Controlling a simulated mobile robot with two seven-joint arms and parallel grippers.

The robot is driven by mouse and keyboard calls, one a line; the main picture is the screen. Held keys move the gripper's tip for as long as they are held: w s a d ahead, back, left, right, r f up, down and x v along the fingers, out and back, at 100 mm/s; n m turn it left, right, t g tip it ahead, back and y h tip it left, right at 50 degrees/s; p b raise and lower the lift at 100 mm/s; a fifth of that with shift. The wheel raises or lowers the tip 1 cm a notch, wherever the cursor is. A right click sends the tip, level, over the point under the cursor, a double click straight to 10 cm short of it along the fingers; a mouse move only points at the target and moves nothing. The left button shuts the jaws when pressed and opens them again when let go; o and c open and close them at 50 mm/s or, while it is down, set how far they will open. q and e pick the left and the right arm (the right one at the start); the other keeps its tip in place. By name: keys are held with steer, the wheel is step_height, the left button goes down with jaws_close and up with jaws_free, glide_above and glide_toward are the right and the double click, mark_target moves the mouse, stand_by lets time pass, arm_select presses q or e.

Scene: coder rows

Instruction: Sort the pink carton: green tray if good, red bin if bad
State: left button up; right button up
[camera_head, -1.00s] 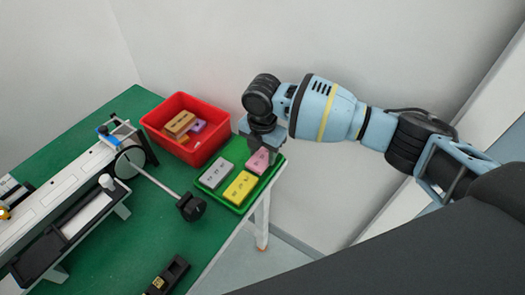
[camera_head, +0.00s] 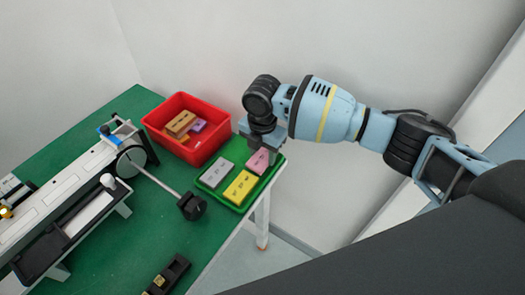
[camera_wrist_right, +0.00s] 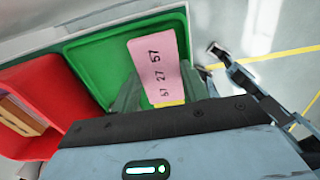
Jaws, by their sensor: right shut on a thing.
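The pink carton (camera_head: 258,161) is at the far right corner of the green tray (camera_head: 232,207). My right gripper (camera_head: 262,149) comes down over it and is shut on it. In the right wrist view the pink carton (camera_wrist_right: 153,62) shows dark printed figures on its face, between the two grey fingers, over the green tray (camera_wrist_right: 94,68). I cannot tell whether it touches the tray floor. The red bin (camera_head: 215,143) stands behind the tray and holds a tan, a purple and an orange-brown carton. My left gripper is out of view.
A grey carton (camera_head: 216,174) and a yellow carton (camera_head: 240,187) lie in the tray. A conveyor (camera_head: 70,210) and a rod with a black knob (camera_head: 192,206) are to the left. A black device (camera_head: 167,275) lies near the front edge of the green table (camera_head: 150,235).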

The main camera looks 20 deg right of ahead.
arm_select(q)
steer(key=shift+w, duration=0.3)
arm_select(e)
steer(key=shift+f, duration=0.2)
steer(key=shift+f, duration=0.2)
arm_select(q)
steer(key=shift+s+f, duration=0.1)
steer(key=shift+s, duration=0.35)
arm_select(e)
steer(key=shift+f, duration=0.15)
steer(key=o, duration=0.8)
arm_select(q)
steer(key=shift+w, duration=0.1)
